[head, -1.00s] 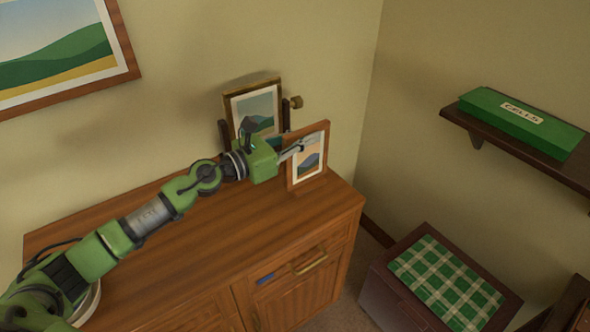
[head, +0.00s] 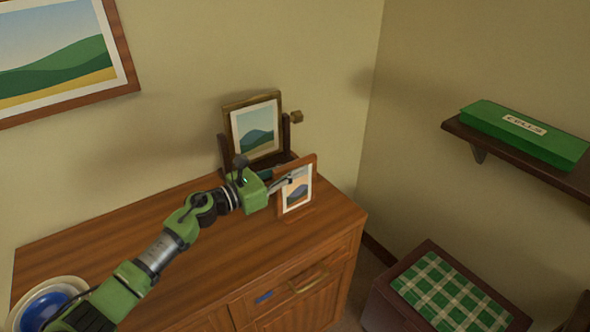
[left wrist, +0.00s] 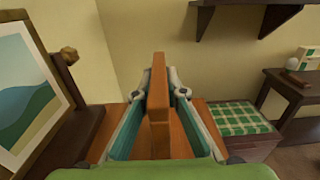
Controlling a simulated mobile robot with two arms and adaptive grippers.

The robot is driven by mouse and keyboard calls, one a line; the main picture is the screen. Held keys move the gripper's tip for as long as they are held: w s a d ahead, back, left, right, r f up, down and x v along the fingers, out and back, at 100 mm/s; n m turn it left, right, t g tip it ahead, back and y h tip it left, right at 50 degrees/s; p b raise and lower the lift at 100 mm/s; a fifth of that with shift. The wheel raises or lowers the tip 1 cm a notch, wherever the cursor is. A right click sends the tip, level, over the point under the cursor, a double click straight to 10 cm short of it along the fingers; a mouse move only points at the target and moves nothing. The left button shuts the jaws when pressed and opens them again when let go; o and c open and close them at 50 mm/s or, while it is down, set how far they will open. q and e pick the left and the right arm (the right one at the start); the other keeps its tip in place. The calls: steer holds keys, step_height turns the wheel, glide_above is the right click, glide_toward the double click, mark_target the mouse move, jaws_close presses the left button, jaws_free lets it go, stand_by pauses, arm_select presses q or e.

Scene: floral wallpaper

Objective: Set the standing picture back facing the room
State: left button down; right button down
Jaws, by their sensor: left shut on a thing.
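My left gripper (head: 289,180) is shut on the frame's upper part. In the left wrist view the frame (left wrist: 158,105) stands edge-on between both fingers. My right gripper is not in view.
Behind it, a gilt-framed picture (head: 256,129) hangs in a dark stand with a knob (head: 296,117). A plate with a blue bowl (head: 47,306) is at the dresser's left. A green box (head: 525,133) lies on a wall shelf. A checked cushion (head: 450,290) tops a low chest.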

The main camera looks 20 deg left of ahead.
arm_select(q)
steer(key=c, duration=2.5)
jaws_free()
steer(key=shift+f, duration=0.2)
steer(key=o, duration=0.5)
steer(key=shift+c, duration=0.2)
steer(key=shift+r, duration=0.1)
steer(key=b, duration=0.3)
glide_toward(274, 179)
steer(key=x, duration=0.5)
steer(key=shift+w+d, duration=0.15)
steer(key=shift+w, duration=0.2)
steer(key=shift+s+a, duration=0.4)
steer(key=shift+s, duration=0.15)
steer(key=shift+r, duration=0.1)
steer(key=shift+r, duration=0.1)
